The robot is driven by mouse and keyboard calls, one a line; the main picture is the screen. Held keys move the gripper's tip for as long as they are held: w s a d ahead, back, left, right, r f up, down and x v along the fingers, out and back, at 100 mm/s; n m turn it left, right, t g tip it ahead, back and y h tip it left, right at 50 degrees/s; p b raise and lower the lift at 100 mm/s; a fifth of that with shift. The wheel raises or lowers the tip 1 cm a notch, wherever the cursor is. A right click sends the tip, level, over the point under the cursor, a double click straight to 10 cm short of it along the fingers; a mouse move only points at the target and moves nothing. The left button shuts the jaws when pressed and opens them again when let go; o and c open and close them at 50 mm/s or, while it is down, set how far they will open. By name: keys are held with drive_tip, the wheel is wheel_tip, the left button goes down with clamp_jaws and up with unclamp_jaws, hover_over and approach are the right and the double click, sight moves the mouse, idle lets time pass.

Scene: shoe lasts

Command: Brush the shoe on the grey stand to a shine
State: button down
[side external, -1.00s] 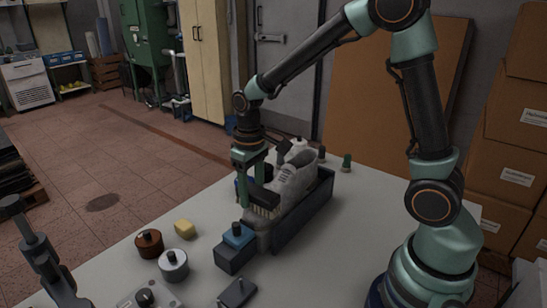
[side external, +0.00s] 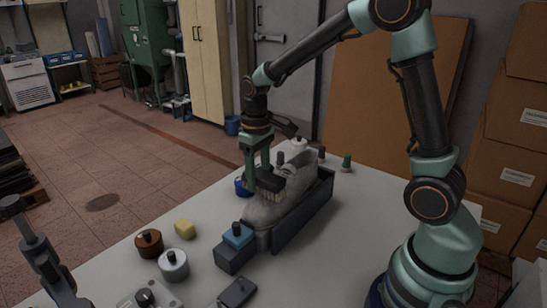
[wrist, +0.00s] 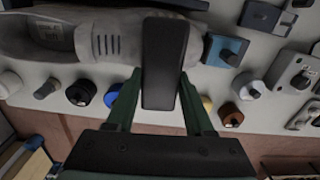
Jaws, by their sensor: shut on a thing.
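A grey shoe (side external: 285,200) sits on the long dark grey stand (side external: 305,216), its toe toward the blue-topped block at the stand's near end. It also shows along the top of the wrist view (wrist: 60,40). My gripper (side external: 262,172) is shut on a dark brush (side external: 271,184) with pale bristles pointing down. The brush is over the front part of the shoe; I cannot tell whether the bristles touch it. In the wrist view the brush's back (wrist: 165,62) stands between my green fingers and hides part of the shoe.
A blue jar (side external: 242,187) is close behind my gripper. A dark flat block (side external: 238,292) lies in front. The table's right part is clear.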

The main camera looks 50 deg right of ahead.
drive_tip(key=shift+d+r, duration=0.35)
drive_tip(key=shift+d, duration=0.5)
drive_tip(key=shift+d+r, duration=0.35)
drive_tip(key=shift+d, duration=0.5)
drive_tip(key=shift+s+a+f, duration=0.3)
drive_tip(key=shift+s+a, duration=0.05)
drive_tip(key=shift+a, duration=0.3)
drive_tip(key=shift+s+a+f, duration=0.25)
drive_tip(key=shift+s+a, duration=0.05)
drive_tip(key=shift+a, duration=0.4)
drive_tip(key=shift+s+a+f, duration=0.3)
drive_tip(key=shift+s+a, duration=0.05)
drive_tip(key=shift+a, duration=0.3)
drive_tip(key=shift+d+r, duration=0.25)
drive_tip(key=shift+d, duration=0.4)
drive_tip(key=shift+d+r, duration=0.3)
drive_tip(key=shift+d, duration=0.4)
drive_tip(key=shift+d+r, duration=0.25)
drive_tip(key=shift+d, duration=0.4)
drive_tip(key=shift+w+a+f, duration=0.3)
drive_tip(key=shift+a+f, duration=0.3)
drive_tip(key=shift+a, duration=0.9)
drive_tip(key=shift+w+a+f, duration=0.3)
drive_tip(key=shift+a+f, duration=0.3)
drive_tip(key=shift+a, duration=0.85)
drive_tip(key=shift+w+a+f, duration=0.3)
drive_tip(key=shift+a+f, duration=0.3)
drive_tip(key=shift+a, duration=0.9)
wheel_tip(320, 180, up, 8)
drive_tip(key=shift+d, duration=0.1)
